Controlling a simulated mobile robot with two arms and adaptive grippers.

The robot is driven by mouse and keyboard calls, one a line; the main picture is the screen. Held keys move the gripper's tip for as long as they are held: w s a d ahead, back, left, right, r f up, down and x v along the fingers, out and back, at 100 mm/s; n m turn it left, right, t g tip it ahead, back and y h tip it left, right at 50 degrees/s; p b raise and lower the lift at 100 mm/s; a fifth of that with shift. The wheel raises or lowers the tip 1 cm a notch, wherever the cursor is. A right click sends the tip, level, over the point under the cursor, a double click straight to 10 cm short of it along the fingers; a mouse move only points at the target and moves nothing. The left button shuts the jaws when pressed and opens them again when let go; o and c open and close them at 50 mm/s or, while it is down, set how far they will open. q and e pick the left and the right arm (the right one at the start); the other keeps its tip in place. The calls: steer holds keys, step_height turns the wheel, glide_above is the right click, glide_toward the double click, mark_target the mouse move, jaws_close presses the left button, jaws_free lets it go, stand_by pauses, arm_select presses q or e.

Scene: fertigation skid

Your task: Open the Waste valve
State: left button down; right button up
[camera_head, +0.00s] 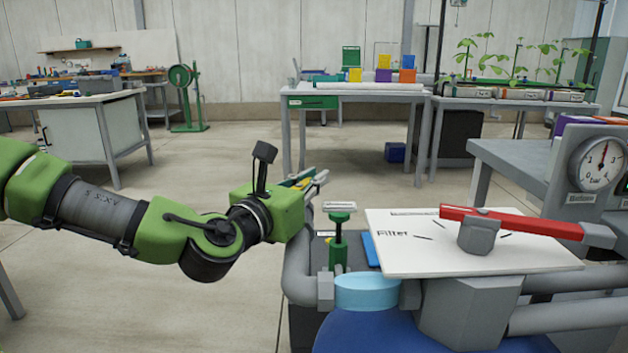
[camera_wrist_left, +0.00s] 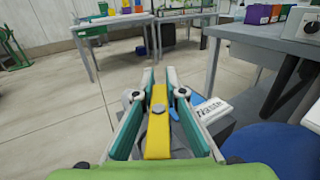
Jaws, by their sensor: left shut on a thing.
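My left gripper (camera_head: 314,180) reaches in from the left, just past the left end of the skid. In the left wrist view its two fingers (camera_wrist_left: 159,82) lie along both sides of a yellow lever (camera_wrist_left: 157,135) and are shut on it. The lever runs lengthwise between the fingers, with a grey bolt head on top. A white plate reading Waste (camera_wrist_left: 211,110) is just right of the fingers. In the head view the gripper mostly hides the lever and its valve body. My right gripper is not in view.
A white Filter panel (camera_head: 400,255) with a red lever (camera_head: 540,225) stands to the right. A small green valve (camera_head: 338,240) and a light-blue cap (camera_head: 366,291) are close to the gripper. A pressure gauge (camera_head: 600,162) is at right. Open floor (camera_head: 220,170) lies behind and left.

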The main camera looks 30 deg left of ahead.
arm_select(q)
steer(key=c, duration=2)
jaws_free()
steer(key=shift+a, duration=0.1)
steer(key=shift+c, duration=0.2)
steer(key=shift+r, duration=0.1)
step_height(320, 180, up, 10)
